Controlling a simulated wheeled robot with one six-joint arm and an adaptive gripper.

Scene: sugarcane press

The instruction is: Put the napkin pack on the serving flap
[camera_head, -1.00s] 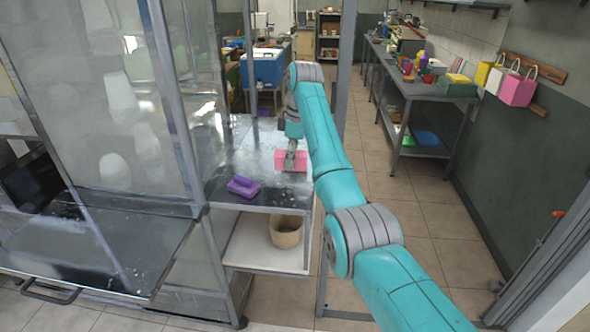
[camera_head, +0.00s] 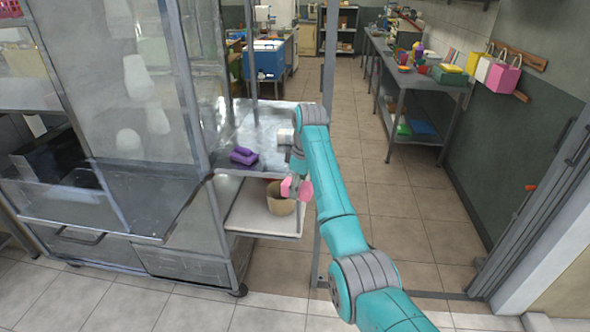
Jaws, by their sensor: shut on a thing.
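My gripper (camera_head: 295,183) is shut on a pink block-shaped pack (camera_head: 305,190), which I take to be the napkin pack. The pack hangs in the air in front of the steel counter's right end, and the gripper hides its middle. A dark, shiny flat panel (camera_head: 110,205) stands out at the left below the glass case; it looks like the serving flap. Nothing clear lies on it. My gripper is well to the right of it.
A purple pack (camera_head: 243,156) lies on the steel counter (camera_head: 245,125). A woven basket (camera_head: 280,203) stands on the white lower shelf (camera_head: 245,219), close behind the held pack. A metal post (camera_head: 322,230) stands beside my arm. Open tiled floor (camera_head: 390,240) lies right.

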